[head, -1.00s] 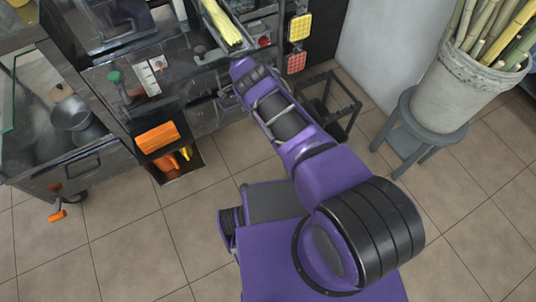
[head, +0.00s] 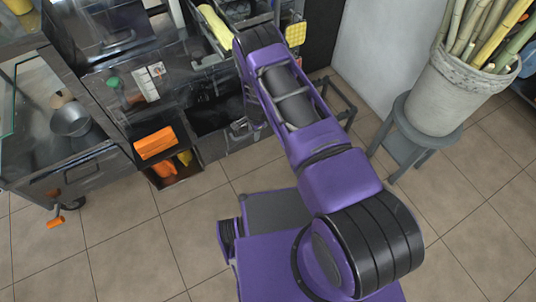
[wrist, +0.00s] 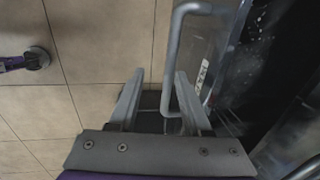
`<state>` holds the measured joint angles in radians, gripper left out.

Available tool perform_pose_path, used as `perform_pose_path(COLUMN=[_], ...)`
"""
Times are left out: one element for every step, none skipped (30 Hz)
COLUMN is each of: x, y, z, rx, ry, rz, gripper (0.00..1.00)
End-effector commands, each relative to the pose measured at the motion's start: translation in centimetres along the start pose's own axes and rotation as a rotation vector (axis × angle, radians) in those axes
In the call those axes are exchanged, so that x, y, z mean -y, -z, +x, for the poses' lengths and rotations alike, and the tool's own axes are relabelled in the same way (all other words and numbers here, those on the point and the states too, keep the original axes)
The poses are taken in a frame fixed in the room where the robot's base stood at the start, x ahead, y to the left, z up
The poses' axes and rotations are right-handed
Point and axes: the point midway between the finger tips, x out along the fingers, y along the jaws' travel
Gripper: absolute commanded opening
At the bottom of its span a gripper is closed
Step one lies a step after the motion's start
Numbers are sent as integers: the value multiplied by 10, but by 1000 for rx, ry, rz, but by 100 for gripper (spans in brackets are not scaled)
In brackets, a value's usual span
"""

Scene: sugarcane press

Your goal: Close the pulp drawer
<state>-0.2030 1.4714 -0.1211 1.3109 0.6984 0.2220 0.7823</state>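The pulp drawer (head: 222,145) is in the lower front of the metal press in the head view. It stands open, with a dark interior showing behind its front panel. In the wrist view its metal front (wrist: 205,45) runs down the right of centre, with the dark interior farther right. The grey bar handle (wrist: 170,60) stands out from that front. My gripper (wrist: 159,75) is open, with the handle's bar between its two fingers; I cannot tell whether either finger touches it. In the head view my arm partly hides the drawer's right end and the gripper (head: 243,128).
An orange block (head: 155,143) sits by a small open bin (head: 178,170) left of the drawer. A dark stand (head: 340,100) is behind my arm. A grey stool (head: 415,125) bears a pot of cane (head: 440,90) at right.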

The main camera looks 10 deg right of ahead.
Motion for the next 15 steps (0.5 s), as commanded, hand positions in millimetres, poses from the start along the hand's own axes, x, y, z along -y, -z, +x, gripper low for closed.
perform_pose_path(x=[-12,-17,-24,-31,-36,-44,-50,-56,-64,-69,-75,-82,-87,-91,-96], y=[1,1,0,1,0,0,0,1,0,0,-1,0,0,0,-1], z=[-2,-3,-4,-5,-6,-8,-9,-10,-11,-13,-14,-15,-16,-17,-18], rx=[3,2,2,2,2,2,3,2,2,2,2,1,1,1,1], ry=[-6,-5,-7,-8,-7,-7,-8,-9,-8,-8,-9,-9,-8,-8,-6], rz=[5,5,4,6,6,4,4,5,4,2,3,3,2,2,0], gripper=[46,46,46,46,46,46,46,46,46,46,46,46,46,46,46])
